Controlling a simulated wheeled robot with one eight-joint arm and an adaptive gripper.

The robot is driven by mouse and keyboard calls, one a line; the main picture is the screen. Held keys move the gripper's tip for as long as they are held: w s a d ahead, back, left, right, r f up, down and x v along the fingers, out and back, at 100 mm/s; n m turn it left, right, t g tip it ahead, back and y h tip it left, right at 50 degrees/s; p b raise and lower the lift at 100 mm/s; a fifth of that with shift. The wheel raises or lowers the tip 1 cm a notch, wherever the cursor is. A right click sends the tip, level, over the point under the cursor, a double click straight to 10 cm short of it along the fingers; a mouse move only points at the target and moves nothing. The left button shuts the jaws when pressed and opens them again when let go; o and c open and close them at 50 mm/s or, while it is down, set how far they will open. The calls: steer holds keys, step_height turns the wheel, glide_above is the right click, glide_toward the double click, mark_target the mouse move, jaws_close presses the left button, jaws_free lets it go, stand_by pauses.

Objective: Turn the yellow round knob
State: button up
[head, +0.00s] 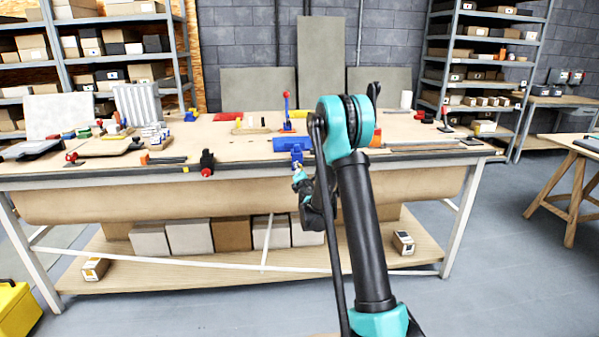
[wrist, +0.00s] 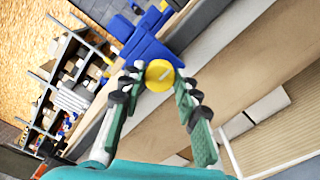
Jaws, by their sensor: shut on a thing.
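The yellow round knob (wrist: 159,75) is on the front of a blue block-shaped fixture (wrist: 148,48) in the wrist view. My gripper (wrist: 160,80) has its two fingers on either side of the knob and is shut on it. In the head view the blue fixture (head: 291,144) sits at the front edge of the workbench, and my gripper (head: 299,178) is just below it. I cannot clearly make out the knob in the head view.
The wooden workbench (head: 240,172) carries several tools and small parts. A black and red clamp-like item (head: 207,162) is at its front edge, left of the fixture. Boxes (head: 190,236) stand on the lower shelf.

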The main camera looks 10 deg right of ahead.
stand_by(0.3)
steer(key=o, duration=1.2)
steer(key=shift+c, duration=0.2)
steer(key=s, duration=1.2)
steer(key=shift+d, duration=0.1)
